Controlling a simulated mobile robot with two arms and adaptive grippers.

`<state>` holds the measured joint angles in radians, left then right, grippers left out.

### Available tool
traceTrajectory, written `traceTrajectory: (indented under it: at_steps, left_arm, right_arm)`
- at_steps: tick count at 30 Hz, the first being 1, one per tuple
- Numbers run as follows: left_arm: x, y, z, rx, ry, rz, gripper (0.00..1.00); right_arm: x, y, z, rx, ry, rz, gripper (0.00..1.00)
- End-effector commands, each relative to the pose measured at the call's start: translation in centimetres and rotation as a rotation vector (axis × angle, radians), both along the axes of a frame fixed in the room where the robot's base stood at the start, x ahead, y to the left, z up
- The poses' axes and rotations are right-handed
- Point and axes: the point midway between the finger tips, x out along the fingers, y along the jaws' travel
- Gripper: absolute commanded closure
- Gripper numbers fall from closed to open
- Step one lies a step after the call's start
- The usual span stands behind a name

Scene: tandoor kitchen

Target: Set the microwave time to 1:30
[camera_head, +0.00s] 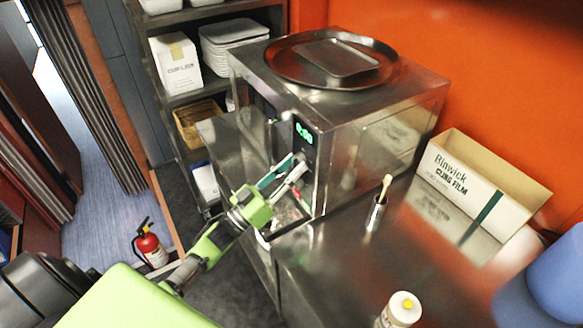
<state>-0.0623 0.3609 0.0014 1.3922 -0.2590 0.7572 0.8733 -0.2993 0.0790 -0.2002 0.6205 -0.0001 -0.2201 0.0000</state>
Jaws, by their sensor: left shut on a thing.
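The microwave (372,142) is a steel box on the steel counter, its front facing left. A small dark display (304,133) with green digits is on its front; the digits look like 0:00 but are too small to read surely. My left gripper (298,162) reaches up to the front panel just below the display, its fingers shut on what seems to be the control knob there. The fingers hide the knob. My right gripper is not in view.
A round metal tray (285,68) lies on the microwave. A fire extinguisher (150,246) stands on the floor at left.

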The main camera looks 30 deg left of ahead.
Motion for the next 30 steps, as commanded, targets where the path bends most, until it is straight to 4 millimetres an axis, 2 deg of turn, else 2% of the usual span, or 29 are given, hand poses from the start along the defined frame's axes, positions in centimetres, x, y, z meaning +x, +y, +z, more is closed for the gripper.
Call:
traceTrajectory:
  at_steps: [11, 30]
  left_arm:
    - [0.1, 0.2, -0.5, 0.145, -0.086, -0.002, 0.95]
    - [0.4, 0.7, -0.4, 0.660, -0.390, -0.001, 0.95]
  right_arm:
    - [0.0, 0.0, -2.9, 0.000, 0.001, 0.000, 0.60]
    - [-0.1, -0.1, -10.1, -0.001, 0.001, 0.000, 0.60]
